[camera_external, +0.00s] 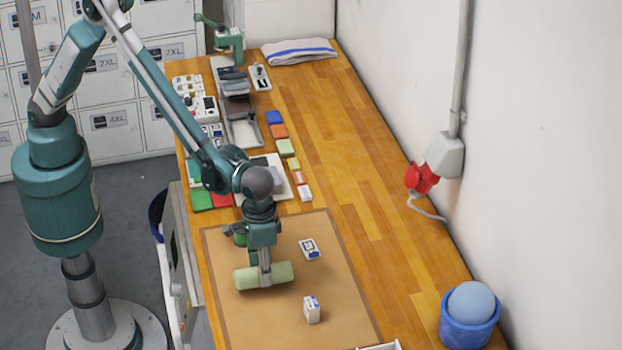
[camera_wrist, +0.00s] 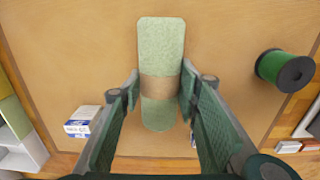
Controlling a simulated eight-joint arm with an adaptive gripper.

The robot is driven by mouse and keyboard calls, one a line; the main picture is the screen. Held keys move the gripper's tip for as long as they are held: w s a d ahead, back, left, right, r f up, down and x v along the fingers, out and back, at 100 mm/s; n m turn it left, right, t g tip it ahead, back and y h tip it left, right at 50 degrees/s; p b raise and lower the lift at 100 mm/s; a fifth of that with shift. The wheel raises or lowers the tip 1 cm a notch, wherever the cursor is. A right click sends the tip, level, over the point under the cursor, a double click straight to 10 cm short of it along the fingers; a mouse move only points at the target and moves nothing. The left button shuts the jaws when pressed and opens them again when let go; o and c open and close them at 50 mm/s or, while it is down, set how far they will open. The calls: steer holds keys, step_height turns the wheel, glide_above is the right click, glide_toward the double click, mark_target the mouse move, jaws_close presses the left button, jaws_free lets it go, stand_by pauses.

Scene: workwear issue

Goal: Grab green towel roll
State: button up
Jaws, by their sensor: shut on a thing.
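The green towel roll (camera_external: 278,274) is a pale green cylinder with a brown paper band around its middle. In the wrist view the green towel roll (camera_wrist: 161,50) stretches up and down the picture between the two fingers. My gripper (camera_external: 265,278) points down over the brown mat and is shut on the roll. In the wrist view my gripper (camera_wrist: 160,90) has one finger on each side of the band. I cannot tell whether the roll touches the mat.
A dark green spool (camera_wrist: 285,71) lies close to the roll. Small boxes (camera_external: 310,248) and (camera_external: 312,309) sit on the brown mat (camera_external: 350,312). A blue bin with a ball (camera_external: 468,325) stands at the right front.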

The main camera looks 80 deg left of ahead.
steer(key=shift+r, duration=3.95)
